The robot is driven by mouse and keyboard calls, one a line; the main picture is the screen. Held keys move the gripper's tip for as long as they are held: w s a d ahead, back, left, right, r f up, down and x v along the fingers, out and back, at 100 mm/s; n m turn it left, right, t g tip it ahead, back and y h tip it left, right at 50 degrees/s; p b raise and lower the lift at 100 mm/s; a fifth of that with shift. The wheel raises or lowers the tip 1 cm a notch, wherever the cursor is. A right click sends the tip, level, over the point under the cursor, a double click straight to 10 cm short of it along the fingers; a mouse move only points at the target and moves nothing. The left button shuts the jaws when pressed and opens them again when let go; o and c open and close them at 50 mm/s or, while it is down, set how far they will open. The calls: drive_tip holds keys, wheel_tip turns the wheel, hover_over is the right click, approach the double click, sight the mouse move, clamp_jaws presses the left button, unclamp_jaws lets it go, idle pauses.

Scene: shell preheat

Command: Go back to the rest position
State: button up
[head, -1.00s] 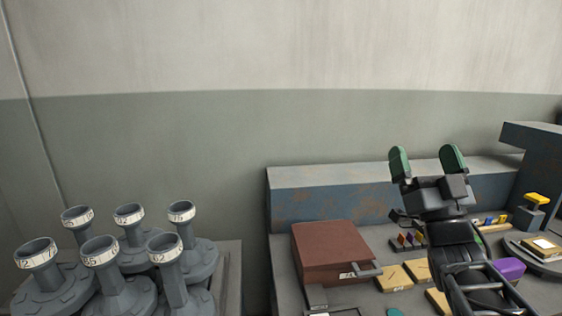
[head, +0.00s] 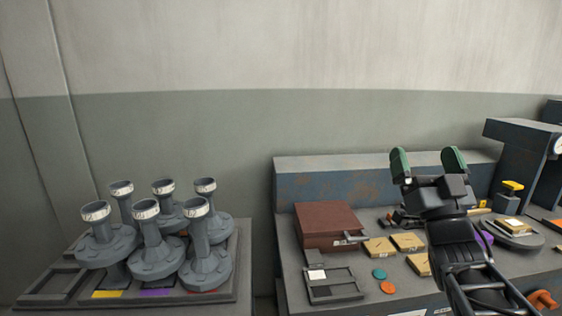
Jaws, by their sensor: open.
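My gripper (head: 428,162) is raised above the right-hand bench (head: 290,262) in the head view. Its two green fingertips point up and stand wide apart, with nothing between them. My arm runs down from it to the lower right and hides part of the bench and some small items there.
Several grey flanged pieces with numbered collars (head: 153,208) stand on a tray (head: 45,292) at left. On the bench are a brown-red box (head: 325,224), several tan blocks (head: 407,241), a grey frame (head: 333,292), a teal disc (head: 379,274) and an orange disc (head: 387,287). A gap separates the two benches.

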drive_tip(key=w+d+f+m+g+h+p, duration=0.1)
drive_tip(key=d+f+m+g+h, duration=0.15)
drive_tip(key=f+g, duration=0.55)
drive_tip(key=w+d+f+m+g+h+p, duration=0.2)
drive_tip(key=f+g+h, duration=0.25)
drive_tip(key=f, duration=0.55)
drive_tip(key=s+a+f+n+g+y+p, duration=0.2)
drive_tip(key=s+a+g+p, duration=0.2)
drive_tip(key=s+a+g, duration=0.1)
drive_tip(key=s+a+f+n+g+y+p, duration=0.1)
drive_tip(key=s+a+f+g+y+p, duration=0.1)
drive_tip(key=s+a+g, duration=0.4)
drive_tip(key=shift+s+a+n+y+p, duration=0.35)
drive_tip(key=shift+s+a+y+p, duration=0.25)
drive_tip(key=shift+s+a+p, duration=0.65)
